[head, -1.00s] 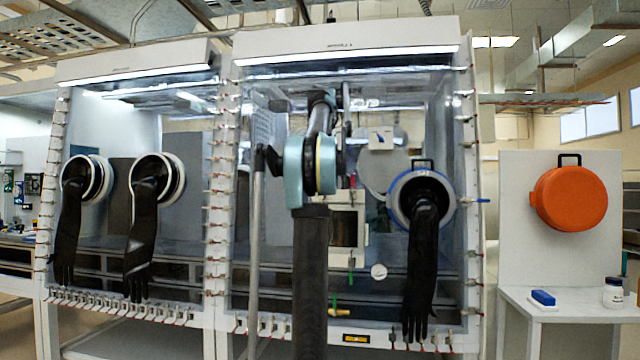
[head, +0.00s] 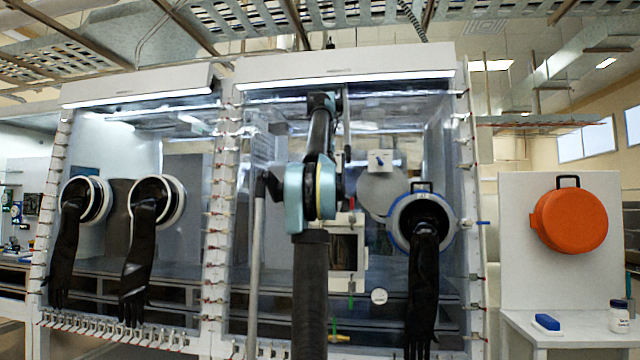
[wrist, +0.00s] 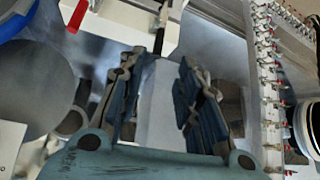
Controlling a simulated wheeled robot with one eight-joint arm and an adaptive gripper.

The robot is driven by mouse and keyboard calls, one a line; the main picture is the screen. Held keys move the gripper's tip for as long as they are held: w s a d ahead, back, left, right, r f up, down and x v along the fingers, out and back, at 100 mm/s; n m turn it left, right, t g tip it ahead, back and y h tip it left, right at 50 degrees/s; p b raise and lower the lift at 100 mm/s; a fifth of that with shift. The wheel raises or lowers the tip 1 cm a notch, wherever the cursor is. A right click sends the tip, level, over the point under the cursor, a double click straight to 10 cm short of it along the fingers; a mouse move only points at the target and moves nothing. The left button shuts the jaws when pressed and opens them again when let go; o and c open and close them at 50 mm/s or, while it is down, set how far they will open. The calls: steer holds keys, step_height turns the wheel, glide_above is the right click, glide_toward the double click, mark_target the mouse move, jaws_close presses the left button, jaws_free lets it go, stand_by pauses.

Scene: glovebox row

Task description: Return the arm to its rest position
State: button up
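My arm stands upright in front of the middle glovebox in the head view, its links dark and pale teal. My gripper is hidden in the head view behind or above the arm. In the wrist view my gripper (wrist: 165,75) shows its two dark blue-grey fingers apart, with nothing clearly held between them. A pale grey surface shows behind the gap. Part of a blue ring (wrist: 25,18) is at the top left of the wrist view.
Glovebox ports with black gloves (head: 422,285) hang at right and at left (head: 66,250). An orange round cover (head: 568,219) is mounted on a white panel. A side table (head: 575,335) below it holds a blue block (head: 547,322) and a white jar (head: 619,316).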

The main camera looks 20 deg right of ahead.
stand_by(0.4)
steer(key=s+a+f+n+g+y, duration=0.1)
steer(key=s+a+f, duration=0.8)
steer(key=f, duration=0.4)
steer(key=s+a+f+n+g+y, duration=0.1)
steer(key=s+a+f, duration=0.75)
steer(key=f, duration=0.45)
steer(key=s+a+f, duration=0.2)
steer(key=s+f, duration=0.6)
steer(key=f, duration=0.4)
steer(key=s+a+f+n+g, duration=0.1)
steer(key=s+a+f, duration=0.2)
steer(key=s+f, duration=0.5)
steer(key=s+a+f+n, duration=0.1)
steer(key=s+a+f, duration=0.2)
steer(key=s+f, duration=0.6)
step_height(320, 180, down, 8)
steer(key=shift+a+r+g, duration=0.15)
steer(key=shift+a+g, duration=0.1)
steer(key=shift+g, duration=0.15)
steer(key=shift+w+f, duration=0.2)
steer(key=shift+w, duration=0.2)
